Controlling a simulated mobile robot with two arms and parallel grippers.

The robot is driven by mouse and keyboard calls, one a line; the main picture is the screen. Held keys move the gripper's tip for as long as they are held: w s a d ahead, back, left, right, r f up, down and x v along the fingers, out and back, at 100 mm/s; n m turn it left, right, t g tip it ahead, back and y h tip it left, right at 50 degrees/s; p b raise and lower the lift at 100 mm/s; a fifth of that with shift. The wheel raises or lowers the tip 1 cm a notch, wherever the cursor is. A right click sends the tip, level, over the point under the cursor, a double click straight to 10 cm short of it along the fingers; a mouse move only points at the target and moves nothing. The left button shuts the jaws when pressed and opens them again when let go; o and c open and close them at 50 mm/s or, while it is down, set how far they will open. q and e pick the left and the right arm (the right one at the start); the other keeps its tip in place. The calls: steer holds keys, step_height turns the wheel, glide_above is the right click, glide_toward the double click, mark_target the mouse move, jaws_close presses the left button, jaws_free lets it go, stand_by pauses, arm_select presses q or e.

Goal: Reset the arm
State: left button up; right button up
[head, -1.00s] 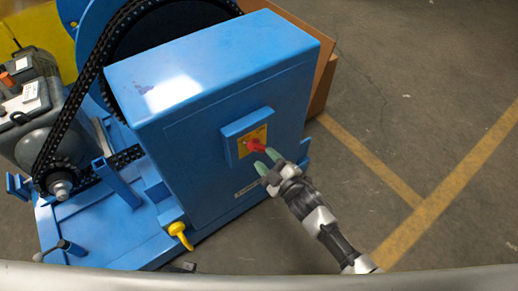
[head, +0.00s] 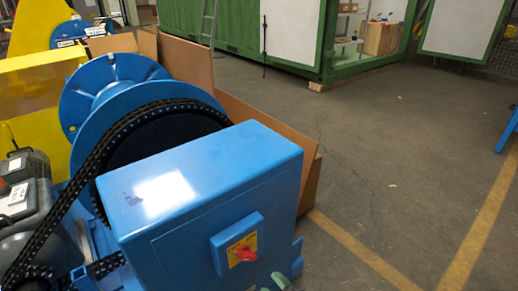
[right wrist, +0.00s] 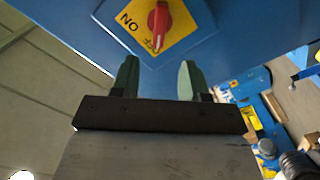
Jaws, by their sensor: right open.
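A red rotary knob (head: 245,255) sits on a yellow plate on the front of a blue cabinet (head: 200,185). In the right wrist view the red knob (right wrist: 159,22) stands just beyond my fingertips, and the plate (right wrist: 140,20) carries ON and OFF lettering. My right gripper (right wrist: 159,78) is open, with two green fingers apart and nothing between them. In the head view only a green fingertip of my right gripper (head: 279,283) shows at the bottom edge, right of and below the knob, apart from it. My left gripper is not in view.
A chain (head: 77,180) runs around a large wheel beside a blue drum (head: 100,85) at left. Brown panels (head: 180,65) stand behind the cabinet. A green-framed container (head: 325,65) stands at the back.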

steer(key=s+d+f+m+g+h, duration=0.45)
steer(key=s+d+f+m, duration=0.2)
steer(key=f, duration=0.45)
steer(key=s+d+f+m+g+h, duration=0.45)
steer(key=s+d+f, duration=0.3)
steer(key=f, duration=0.45)
steer(key=s+d+f+m+g+h, duration=0.1)
steer(key=s+f+m+g, duration=0.1)
steer(key=s, duration=0.3)
steer(key=s+d+f+m+g, duration=0.1)
steer(key=s+f+g, duration=0.1)
steer(key=s, duration=0.4)
arm_select(q)
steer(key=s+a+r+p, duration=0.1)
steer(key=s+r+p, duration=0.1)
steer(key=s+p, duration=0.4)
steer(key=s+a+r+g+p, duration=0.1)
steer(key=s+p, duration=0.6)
steer(key=p, duration=0.1)
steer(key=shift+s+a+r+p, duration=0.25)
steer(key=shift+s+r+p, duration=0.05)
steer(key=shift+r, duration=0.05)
arm_select(e)
steer(key=s+d+r, duration=0.2)
steer(key=s+r, duration=0.2)
steer(key=s, duration=0.8)
steer(key=shift+s+g+h, duration=0.2)
steer(key=shift+g+h, duration=0.1)
